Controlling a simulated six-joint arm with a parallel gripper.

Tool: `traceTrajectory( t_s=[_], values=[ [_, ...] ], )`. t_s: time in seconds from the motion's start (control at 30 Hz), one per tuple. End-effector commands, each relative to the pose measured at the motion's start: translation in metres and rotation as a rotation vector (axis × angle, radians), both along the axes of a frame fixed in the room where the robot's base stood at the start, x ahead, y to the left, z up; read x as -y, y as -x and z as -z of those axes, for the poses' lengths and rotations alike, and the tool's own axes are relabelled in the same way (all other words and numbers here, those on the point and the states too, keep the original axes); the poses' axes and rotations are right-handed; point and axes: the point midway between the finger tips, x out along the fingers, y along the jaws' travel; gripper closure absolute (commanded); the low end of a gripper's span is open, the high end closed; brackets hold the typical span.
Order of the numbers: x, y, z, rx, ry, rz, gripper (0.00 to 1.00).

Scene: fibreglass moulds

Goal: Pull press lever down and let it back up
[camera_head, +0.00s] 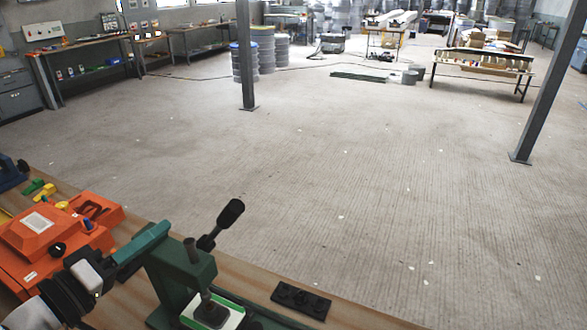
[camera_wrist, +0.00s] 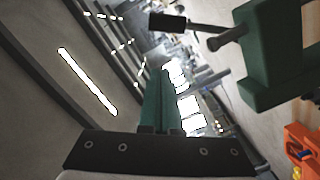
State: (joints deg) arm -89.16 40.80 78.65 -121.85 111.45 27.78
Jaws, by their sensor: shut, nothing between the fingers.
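The green press (camera_head: 190,268) stands on the wooden bench top, and its dark head shows at the upper right of the wrist view (camera_wrist: 268,60). Its lever (camera_head: 231,213) has a black grip and points up and to the right in the head view. In the wrist view the lever grip (camera_wrist: 168,22) is near the top, beyond my fingertips. My gripper (camera_head: 164,230) has teal fingers, shut with nothing between them. It is beside the press head on the left, apart from the lever grip. In the wrist view the fingers (camera_wrist: 164,75) point up the picture.
An orange machine (camera_head: 58,240) sits on the bench left of the press, below my gripper. Small yellow and green pieces lie behind it. A black flat plate (camera_head: 300,299) lies right of the press. Space above the bench right of the lever is clear.

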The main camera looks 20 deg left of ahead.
Motion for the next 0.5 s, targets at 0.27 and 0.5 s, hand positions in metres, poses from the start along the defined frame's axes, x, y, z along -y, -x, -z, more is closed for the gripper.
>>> traceTrajectory(
  t_s=[0.27,0.5],
  values=[
    [-0.01,-0.021,-0.001,0.03,-0.01,-0.031,1.0],
    [-0.007,-0.075,0.001,0.029,-0.007,-0.031,1.0]
  ],
)
